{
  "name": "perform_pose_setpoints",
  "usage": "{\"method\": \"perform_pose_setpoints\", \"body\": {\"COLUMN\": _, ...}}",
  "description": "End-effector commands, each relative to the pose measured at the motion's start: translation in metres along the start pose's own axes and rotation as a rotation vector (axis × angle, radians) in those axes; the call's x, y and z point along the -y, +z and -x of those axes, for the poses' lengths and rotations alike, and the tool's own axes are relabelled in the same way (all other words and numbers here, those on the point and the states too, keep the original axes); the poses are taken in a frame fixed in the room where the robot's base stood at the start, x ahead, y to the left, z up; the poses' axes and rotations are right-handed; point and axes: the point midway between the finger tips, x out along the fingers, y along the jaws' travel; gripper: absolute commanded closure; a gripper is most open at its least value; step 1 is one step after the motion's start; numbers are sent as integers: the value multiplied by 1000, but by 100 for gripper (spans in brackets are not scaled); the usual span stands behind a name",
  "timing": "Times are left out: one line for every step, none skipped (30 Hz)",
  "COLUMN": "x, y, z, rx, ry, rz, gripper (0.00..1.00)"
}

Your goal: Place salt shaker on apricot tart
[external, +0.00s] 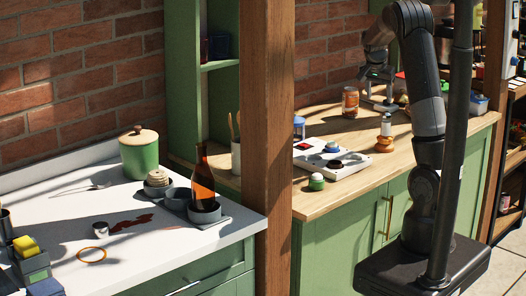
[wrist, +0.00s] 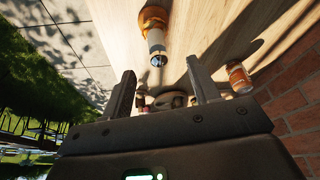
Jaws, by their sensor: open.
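The salt shaker (external: 386,126), a pale body with a darker top, stands upright on the orange-brown apricot tart (external: 385,146) on the wooden counter. In the wrist view the shaker (wrist: 156,42) shows end to end with the orange tart (wrist: 153,18), beyond my fingers. My gripper (wrist: 160,76) is open, with nothing between its fingers. In the external view my gripper (external: 377,74) is above and behind the shaker, apart from it; its fingertips are hard to make out there.
A jar with an orange label (external: 350,102) stands at the back of the wooden counter (external: 345,190). A wooden post (external: 275,130) separates the white counter.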

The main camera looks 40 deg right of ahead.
Motion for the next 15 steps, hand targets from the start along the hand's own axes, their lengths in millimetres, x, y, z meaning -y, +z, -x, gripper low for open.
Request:
{"method": "perform_pose_setpoints", "body": {"x": 2, "y": 14, "z": 12, "rx": 19, "ry": -37, "rz": 37, "gripper": 44}}
{"method": "perform_pose_setpoints", "body": {"x": 3, "y": 25, "z": 20, "rx": 31, "ry": -59, "rz": 67, "gripper": 44}}
{"method": "perform_pose_setpoints", "body": {"x": 4, "y": 39, "z": 30, "rx": 47, "ry": -89, "rz": 110, "gripper": 44}}
{"method": "perform_pose_setpoints", "body": {"x": 5, "y": 50, "z": 38, "rx": 57, "ry": -113, "rz": 143, "gripper": 44}}
{"method": "perform_pose_setpoints", "body": {"x": 5, "y": 62, "z": 46, "rx": 65, "ry": -137, "rz": 180, "gripper": 44}}
{"method": "perform_pose_setpoints", "body": {"x": 5, "y": 76, "z": 56, "rx": 75, "ry": -167, "rz": 228, "gripper": 44}}
{"method": "perform_pose_setpoints", "body": {"x": 4, "y": 88, "z": 64, "rx": 81, "ry": -189, "rz": 265, "gripper": 44}}
{"method": "perform_pose_setpoints", "body": {"x": 4, "y": 99, "z": 72, "rx": 85, "ry": -211, "rz": 301, "gripper": 44}}
{"method": "perform_pose_setpoints", "body": {"x": 2, "y": 114, "z": 83, "rx": 89, "ry": -240, "rz": 352, "gripper": 44}}
{"method": "perform_pose_setpoints", "body": {"x": 0, "y": 125, "z": 91, "rx": 91, "ry": -260, "rz": 390, "gripper": 44}}
{"method": "perform_pose_setpoints", "body": {"x": -2, "y": 137, "z": 98, "rx": 92, "ry": -280, "rz": 428, "gripper": 44}}
{"method": "perform_pose_setpoints", "body": {"x": -5, "y": 152, "z": 108, "rx": 91, "ry": -306, "rz": 480, "gripper": 44}}
{"method": "perform_pose_setpoints", "body": {"x": -8, "y": 163, "z": 116, "rx": 89, "ry": -326, "rz": 520, "gripper": 44}}
{"method": "perform_pose_setpoints", "body": {"x": -11, "y": 174, "z": 122, "rx": 86, "ry": -343, "rz": 558, "gripper": 44}}
{"method": "perform_pose_setpoints", "body": {"x": -16, "y": 189, "z": 131, "rx": 80, "ry": -366, "rz": 611, "gripper": 44}}
